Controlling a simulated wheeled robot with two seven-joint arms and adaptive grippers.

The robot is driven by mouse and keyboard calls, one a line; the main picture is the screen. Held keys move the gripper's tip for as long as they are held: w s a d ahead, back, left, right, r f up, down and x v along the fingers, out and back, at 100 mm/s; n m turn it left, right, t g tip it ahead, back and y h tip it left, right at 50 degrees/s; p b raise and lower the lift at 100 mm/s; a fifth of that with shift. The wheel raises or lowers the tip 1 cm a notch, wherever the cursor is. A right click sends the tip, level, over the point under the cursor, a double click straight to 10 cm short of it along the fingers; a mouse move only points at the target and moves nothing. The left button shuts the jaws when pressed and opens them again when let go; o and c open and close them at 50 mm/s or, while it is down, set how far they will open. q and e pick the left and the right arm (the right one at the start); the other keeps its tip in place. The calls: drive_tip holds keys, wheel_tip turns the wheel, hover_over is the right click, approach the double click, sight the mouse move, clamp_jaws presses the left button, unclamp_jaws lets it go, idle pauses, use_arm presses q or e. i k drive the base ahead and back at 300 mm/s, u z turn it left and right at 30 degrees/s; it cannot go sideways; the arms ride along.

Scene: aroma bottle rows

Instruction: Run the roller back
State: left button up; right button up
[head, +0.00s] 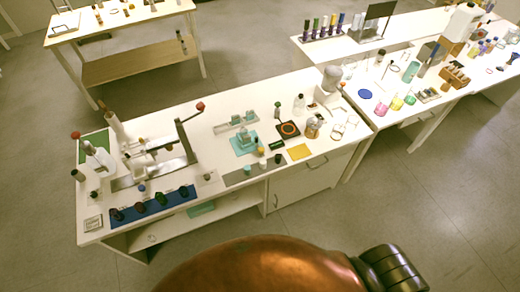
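The white table (236,101) ahead carries a press-like device with a grey metal bed (178,168) at its left end. A pale carriage or roller part (145,160) sits across this bed; it is too small to tell which. Dark bent levers with red knobs (200,106) rise beside it. A blue strip (153,205) with several dark-topped bottles lies in front of the device. Neither of my grippers is in view.
A teal block on a mat (244,142), a dark square with an orange ring (288,130) and a yellow sheet (299,152) lie further right on the table. Another bench with coloured flasks (396,103) stands at the right. Open floor (420,190) lies before it.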

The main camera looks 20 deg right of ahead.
sight(261, 151)
drive_tip(key=u, duration=0.05)
drive_tip(key=i, duration=0.9)
drive_tip(key=z, duration=0.15)
